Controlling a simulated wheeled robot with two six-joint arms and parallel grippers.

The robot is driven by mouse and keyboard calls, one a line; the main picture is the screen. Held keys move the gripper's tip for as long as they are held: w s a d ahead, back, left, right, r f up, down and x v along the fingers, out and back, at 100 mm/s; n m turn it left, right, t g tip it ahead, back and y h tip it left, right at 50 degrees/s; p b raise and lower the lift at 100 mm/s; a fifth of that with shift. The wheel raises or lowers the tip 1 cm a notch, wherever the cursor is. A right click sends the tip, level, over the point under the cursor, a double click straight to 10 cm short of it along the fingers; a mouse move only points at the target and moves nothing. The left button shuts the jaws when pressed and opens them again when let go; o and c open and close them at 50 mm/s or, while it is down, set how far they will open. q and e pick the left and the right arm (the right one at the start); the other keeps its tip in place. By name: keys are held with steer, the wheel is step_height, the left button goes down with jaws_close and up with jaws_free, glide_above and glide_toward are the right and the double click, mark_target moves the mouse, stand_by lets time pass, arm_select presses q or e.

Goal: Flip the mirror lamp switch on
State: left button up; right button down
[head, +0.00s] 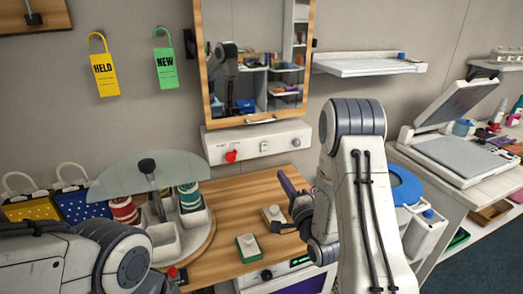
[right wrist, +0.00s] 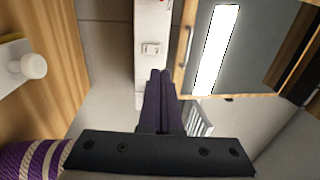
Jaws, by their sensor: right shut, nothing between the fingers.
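The mirror (head: 252,62) in a wooden frame hangs on the wall. Below it is a white lamp panel (head: 215,148) with a red knob (head: 231,156), a small switch (head: 263,146) and a round grey knob (head: 296,142). In the right wrist view the switch (right wrist: 150,48) is a small pale rocker on the white panel. Which way it is set I cannot tell. My right gripper (head: 283,175) has purple fingers and is shut and empty, below the panel. Its fingertips (right wrist: 160,72) appear just short of the switch. My left arm is at lower left, its gripper out of view.
A turntable with a clear cover (head: 140,175) and thread spools stands left on the wooden counter. Yellow (head: 104,75) and green (head: 166,68) tags hang on the wall. A wall shelf (head: 368,66) is at right.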

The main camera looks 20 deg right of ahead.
steer(key=p, duration=0.5)
glide_toward(264, 144)
steer(key=w+r, duration=0.1)
steer(key=w, duration=0.4)
steer(key=shift+w+a+p, duration=0.15)
steer(key=shift+w+p, duration=0.15)
steer(key=shift+w, duration=0.6)
